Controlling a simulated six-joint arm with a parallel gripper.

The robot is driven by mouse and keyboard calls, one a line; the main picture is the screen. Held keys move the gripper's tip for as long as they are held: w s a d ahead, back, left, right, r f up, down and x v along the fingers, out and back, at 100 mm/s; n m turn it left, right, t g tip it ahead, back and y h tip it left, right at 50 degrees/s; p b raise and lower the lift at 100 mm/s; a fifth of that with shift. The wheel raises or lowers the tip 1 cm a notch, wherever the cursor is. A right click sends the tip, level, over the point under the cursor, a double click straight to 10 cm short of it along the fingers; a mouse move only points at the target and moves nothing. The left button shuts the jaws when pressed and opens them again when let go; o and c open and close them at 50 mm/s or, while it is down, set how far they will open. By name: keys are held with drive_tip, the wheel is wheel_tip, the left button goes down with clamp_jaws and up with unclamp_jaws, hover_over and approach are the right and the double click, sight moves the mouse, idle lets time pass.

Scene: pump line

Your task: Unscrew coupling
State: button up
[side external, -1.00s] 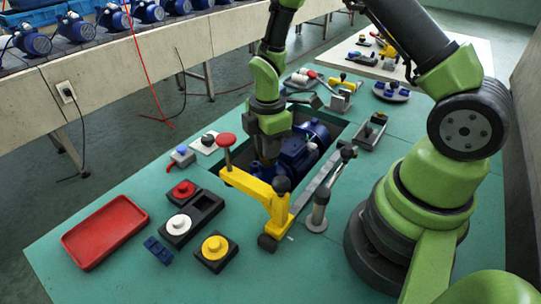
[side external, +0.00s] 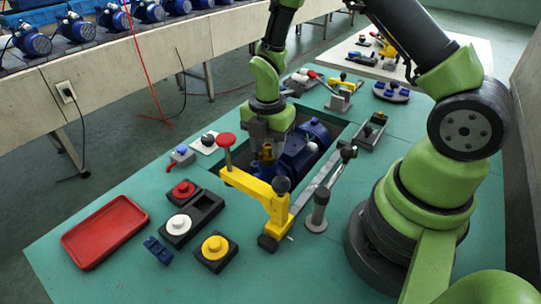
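A blue pump (side external: 301,150) sits in the dark recess of the green table. A small brass-coloured piece, which looks like the coupling (side external: 267,152), shows at its left end, just under my gripper. My gripper (side external: 266,143) points down over that end of the pump, with its fingertips at or close to the brass piece. The fingers are small and partly merge with the parts behind them. I cannot tell whether they are closed on the coupling or just above it.
A yellow clamp (side external: 262,192) with a red knob stands in front of the pump, with a grey lever (side external: 325,185) to its right. A red tray (side external: 104,231), button blocks (side external: 215,251) and a blue part (side external: 158,250) lie at the front left.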

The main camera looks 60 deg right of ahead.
sight(268, 146)
drive_tip(key=shift+r, duration=2.25)
drive_tip(key=m, duration=0.6)
drive_tip(key=shift+r, duration=0.35)
drive_tip(key=m, duration=0.5)
drive_tip(key=shift+r, duration=0.3)
drive_tip(key=m, duration=0.5)
drive_tip(key=shift+r, duration=0.25)
drive_tip(key=m, duration=0.6)
drive_tip(key=shift+r, duration=0.2)
drive_tip(key=shift+f, duration=3.4)
